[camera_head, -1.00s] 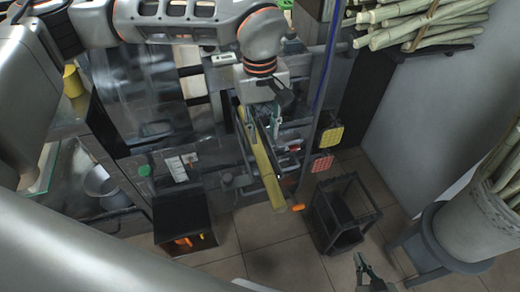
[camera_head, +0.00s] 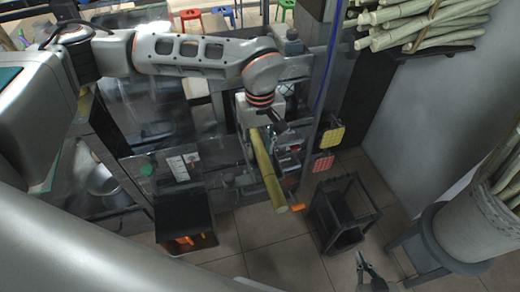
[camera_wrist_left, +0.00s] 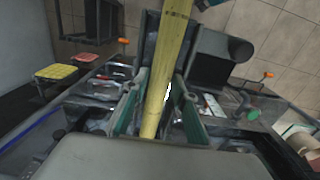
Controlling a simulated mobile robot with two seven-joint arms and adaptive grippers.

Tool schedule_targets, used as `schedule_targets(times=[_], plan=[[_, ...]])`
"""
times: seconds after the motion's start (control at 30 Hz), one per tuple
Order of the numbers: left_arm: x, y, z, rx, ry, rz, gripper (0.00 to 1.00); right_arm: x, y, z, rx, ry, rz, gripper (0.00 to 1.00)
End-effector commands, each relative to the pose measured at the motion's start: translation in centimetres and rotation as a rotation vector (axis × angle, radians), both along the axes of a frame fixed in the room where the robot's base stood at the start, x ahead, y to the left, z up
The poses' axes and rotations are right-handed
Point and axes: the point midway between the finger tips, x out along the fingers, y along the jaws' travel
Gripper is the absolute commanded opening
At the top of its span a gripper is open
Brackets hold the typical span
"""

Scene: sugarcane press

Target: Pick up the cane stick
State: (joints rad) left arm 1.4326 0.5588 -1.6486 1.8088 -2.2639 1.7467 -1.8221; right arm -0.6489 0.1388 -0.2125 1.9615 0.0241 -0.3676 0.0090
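The cane stick (camera_head: 268,172) is a long yellow-green rod. It slopes down from under my left gripper (camera_head: 264,122) toward the floor side of the press in the head view. In the left wrist view the stick (camera_wrist_left: 168,55) runs between the two fingers of my left gripper (camera_wrist_left: 162,82). The fingers stand on both sides of it with a narrow gap, most clearly on the right, so the gripper looks open around it. The stick's upper end is hidden by the gripper. My right gripper (camera_head: 367,268) is low at the bottom of the head view, apart from the stick, seemingly open and empty.
The press's metal frame and tabletop (camera_head: 215,152) surround the stick. A black open-frame stand (camera_head: 345,215) is at the right on the tiled floor. A bundle of canes (camera_head: 420,22) lies top right, and a bucket of canes (camera_head: 470,225) stands at the far right.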

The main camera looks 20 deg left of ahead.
Motion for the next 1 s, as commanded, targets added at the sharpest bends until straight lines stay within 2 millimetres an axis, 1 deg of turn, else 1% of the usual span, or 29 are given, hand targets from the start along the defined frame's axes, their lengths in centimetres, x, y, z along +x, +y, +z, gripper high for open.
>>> schedule_targets(times=[0.07,0.1,0.17,0.2,0.5,0.67,0.77,0.87,0.97,1.0], plan=[[0.0,0.0,0.0,0.0,0.0,0.0,0.27,0.0,0.0,0.0,0.0,0.0,0.0,0.0],[0.0,0.0,0.0,0.0,0.0,0.0,0.17,0.0,0.0,0.0,0.0,0.0,0.0,0.0],[0.0,0.0,0.0,0.0,0.0,0.0,0.01,0.0,0.0,0.0,0.0,0.0,0.0,0.0],[0.0,0.0,0.0,0.0,0.0,0.0,0.0,0.0,0.0,0.0,0.0,0.0,0.0,0.0],[0.0,0.0,0.2,-0.001,-0.002,0.0,0.0,0.0,0.0,0.0,-0.001,0.0,0.001,0.0],[0.1,0.0,1.0,-0.001,-0.003,-0.001,0.0,0.0,0.0,0.0,-0.001,0.0,0.001,0.0],[0.1,0.0,2.1,-0.002,-0.004,0.0,0.0,0.0,0.0,-0.1,-0.001,0.0,0.001,0.0],[0.2,0.0,3.9,-0.002,-0.006,0.0,0.0,0.0,0.0,-0.1,-0.001,0.0,0.001,0.0],[0.2,0.0,6.3,-0.001,-0.007,0.0,0.0,0.0,0.0,-0.2,-0.001,0.0,0.001,0.0],[0.2,0.0,7.4,-0.002,-0.008,0.001,0.0,0.0,0.0,-0.3,-0.001,0.0,0.001,0.0]])
